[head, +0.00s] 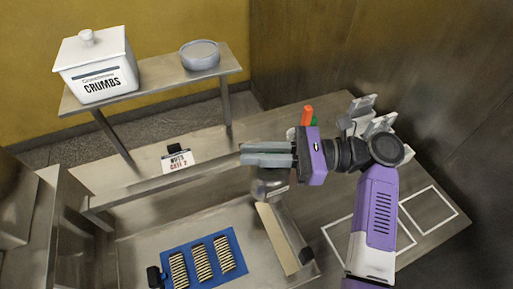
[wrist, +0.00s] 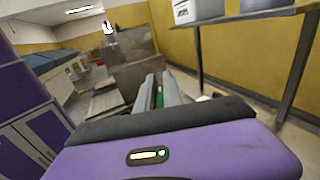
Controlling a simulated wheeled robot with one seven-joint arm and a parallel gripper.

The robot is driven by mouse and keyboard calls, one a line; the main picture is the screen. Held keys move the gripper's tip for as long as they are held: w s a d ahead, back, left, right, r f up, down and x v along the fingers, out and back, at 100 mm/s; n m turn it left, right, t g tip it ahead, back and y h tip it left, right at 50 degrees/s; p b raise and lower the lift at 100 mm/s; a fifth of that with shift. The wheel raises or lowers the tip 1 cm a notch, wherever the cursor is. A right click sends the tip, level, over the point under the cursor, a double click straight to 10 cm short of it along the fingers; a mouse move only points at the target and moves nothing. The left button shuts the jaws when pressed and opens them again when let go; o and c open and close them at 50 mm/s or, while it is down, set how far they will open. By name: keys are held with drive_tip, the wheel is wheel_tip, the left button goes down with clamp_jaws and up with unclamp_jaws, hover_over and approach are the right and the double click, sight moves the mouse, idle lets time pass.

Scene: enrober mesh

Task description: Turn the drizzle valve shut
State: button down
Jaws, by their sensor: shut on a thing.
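My gripper (head: 245,153) reaches left over the metal trough, its grey fingers close together. A metal fitting with a small label (head: 270,187), apparently the drizzle valve, sits directly below the fingers, its top hidden by them. In the wrist view the fingers (wrist: 160,84) have a narrow green strip (wrist: 159,98) between them, apparently part of the valve's handle. My gripper is shut on it. How far the valve is turned cannot be told.
An orange and green object (head: 307,116) stands just behind my gripper. A blue mat (head: 232,238) with striped bars lies in the trough (head: 130,245). A shelf (head: 160,98) at the back holds a white crumbs box (head: 98,65) and a grey bowl (head: 200,54). A small sign (head: 178,160) stands on the ledge.

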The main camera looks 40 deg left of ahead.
drive_tip(key=n+h+b, duration=0.1)
drive_tip(key=g+h+b, duration=0.1)
drive_tip(key=n+g+h+b, duration=0.1)
drive_tip(key=shift+s+d+f+n, duration=0.15)
drive_tip(key=shift+d+f+n, duration=0.15)
drive_tip(key=shift+f, duration=0.05)
drive_tip(key=n+g+h+b, duration=0.1)
drive_tip(key=h+b, duration=0.1)
drive_tip(key=shift+s+d+b, duration=0.1)
drive_tip(key=shift+d+b, duration=0.05)
drive_tip(key=shift+b, duration=0.25)
drive_tip(key=shift+g, duration=0.3)
drive_tip(key=shift+s+d+r+n+h+b, duration=0.1)
drive_tip(key=shift+s+r+n+h+b, duration=0.1)
drive_tip(key=shift+n+h+b, duration=0.4)
drive_tip(key=c, duration=1.5)
unclamp_jaws()
drive_tip(key=shift+w+r, duration=0.15)
drive_tip(key=shift+r, duration=0.05)
